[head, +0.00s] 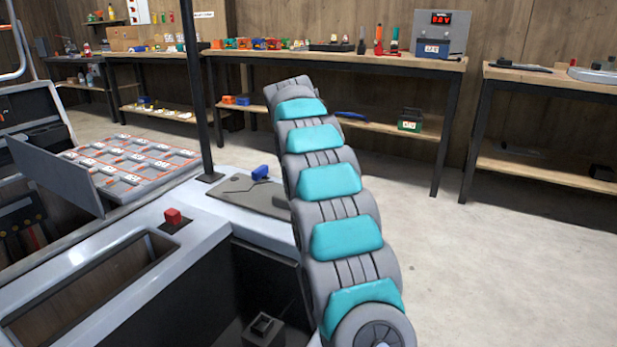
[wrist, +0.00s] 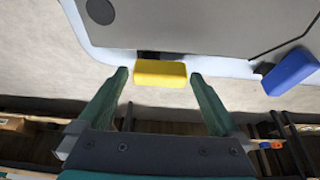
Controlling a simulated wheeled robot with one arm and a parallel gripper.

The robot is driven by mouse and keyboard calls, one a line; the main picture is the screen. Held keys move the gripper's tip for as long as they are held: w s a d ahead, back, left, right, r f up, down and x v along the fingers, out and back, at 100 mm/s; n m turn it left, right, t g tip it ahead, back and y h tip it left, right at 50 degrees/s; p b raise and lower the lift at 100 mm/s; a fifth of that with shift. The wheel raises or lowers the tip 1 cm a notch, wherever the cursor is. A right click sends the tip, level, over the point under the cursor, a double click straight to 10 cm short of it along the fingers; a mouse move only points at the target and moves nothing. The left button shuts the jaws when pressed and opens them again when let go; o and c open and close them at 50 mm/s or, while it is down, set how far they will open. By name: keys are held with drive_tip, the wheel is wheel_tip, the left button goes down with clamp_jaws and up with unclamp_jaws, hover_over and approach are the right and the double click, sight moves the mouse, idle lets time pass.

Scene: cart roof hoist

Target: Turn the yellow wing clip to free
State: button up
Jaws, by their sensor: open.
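The yellow wing clip (wrist: 160,73) shows in the wrist view as a small rounded yellow block at the edge of the cart's light rim. A dark piece shows just behind its left end. My gripper (wrist: 158,76) is open, with one green finger on each side of the clip. The left fingertip is close to the clip's left end and the right fingertip is close to its right end; I cannot tell whether either touches. In the head view my arm hides the clip and the gripper.
A blue clip (wrist: 291,72) sits right of the yellow one; a blue clip also shows in the head view (head: 260,172) by a grey plate (head: 240,192). A red block (head: 172,216) and a black post (head: 196,100) stand on the cart. Workbenches line the wall; floor at right is clear.

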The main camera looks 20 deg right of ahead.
drive_tip(key=v, duration=0.7)
drive_tip(key=shift+r, duration=0.25)
drive_tip(key=shift+a, duration=0.1)
drive_tip(key=s+a+f+n+g+y, duration=0.1)
drive_tip(key=s+a+n, duration=0.3)
drive_tip(key=s, duration=0.7)
drive_tip(key=s+a+f+n+g+y, duration=0.1)
drive_tip(key=s+a+f, duration=0.1)
drive_tip(key=s+a, duration=0.65)
drive_tip(key=s+a+f+n+g, duration=0.1)
drive_tip(key=s+f, duration=0.3)
drive_tip(key=s, duration=0.7)
drive_tip(key=s+a+f+n+y, duration=0.1)
drive_tip(key=s+f, duration=0.3)
drive_tip(key=s, duration=0.7)
drive_tip(key=s+a+f+n+g, duration=0.1)
drive_tip(key=s+a+f+n, duration=0.2)
drive_tip(key=s, duration=0.7)
drive_tip(key=shift+s+a+f+n+g+y, duration=0.2)
drive_tip(key=shift+s+f+n+g+y, duration=0.15)
drive_tip(key=shift+f, duration=0.4)
